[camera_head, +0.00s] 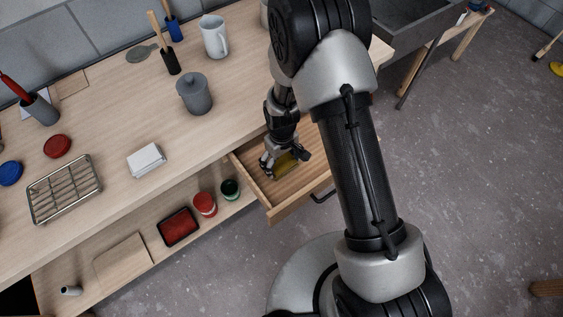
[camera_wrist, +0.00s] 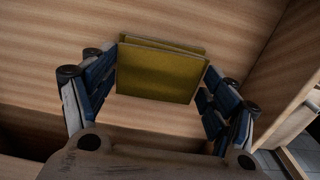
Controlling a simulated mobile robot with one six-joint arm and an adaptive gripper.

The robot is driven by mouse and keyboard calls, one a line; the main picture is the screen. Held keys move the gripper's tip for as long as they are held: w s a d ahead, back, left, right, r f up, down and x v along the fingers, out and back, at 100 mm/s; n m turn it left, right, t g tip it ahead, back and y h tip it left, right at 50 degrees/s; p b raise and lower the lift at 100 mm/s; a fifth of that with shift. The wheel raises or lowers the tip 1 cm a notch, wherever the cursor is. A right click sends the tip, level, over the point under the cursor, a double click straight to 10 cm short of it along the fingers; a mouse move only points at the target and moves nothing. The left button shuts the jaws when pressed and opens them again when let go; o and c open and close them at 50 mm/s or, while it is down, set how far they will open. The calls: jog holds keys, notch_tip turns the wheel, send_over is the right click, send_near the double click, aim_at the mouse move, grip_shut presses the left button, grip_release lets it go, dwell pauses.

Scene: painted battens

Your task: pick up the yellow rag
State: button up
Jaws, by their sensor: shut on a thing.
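The yellow rag (camera_head: 286,164) is in the open wooden drawer (camera_head: 285,211), under the workbench top. In the wrist view the rag (camera_wrist: 158,72) looks folded, flat and squarish, with a second layer showing behind its top edge. My gripper (camera_head: 284,160) reaches down into the drawer. In the wrist view my gripper (camera_wrist: 158,85) has one finger at each side edge of the rag and is shut on it. Whether the rag touches the drawer floor cannot be told.
The shelf below holds a red tray (camera_head: 178,227) and paint pots (camera_head: 205,205). Drawer walls surround my gripper.

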aim_at(282, 163)
notch_tip(282, 163, up, 19)
jog(key=p, duration=0.5)
jog(key=d+r+m+b, duration=0.1)
jog(key=d+m, duration=0.5)
jog(key=d, duration=0.6)
jog(key=shift+d+r+m+b, duration=0.3)
jog(key=shift+r+m+b, duration=0.1)
jog(key=shift+b, duration=0.35)
jog(key=shift+s, duration=0.1)
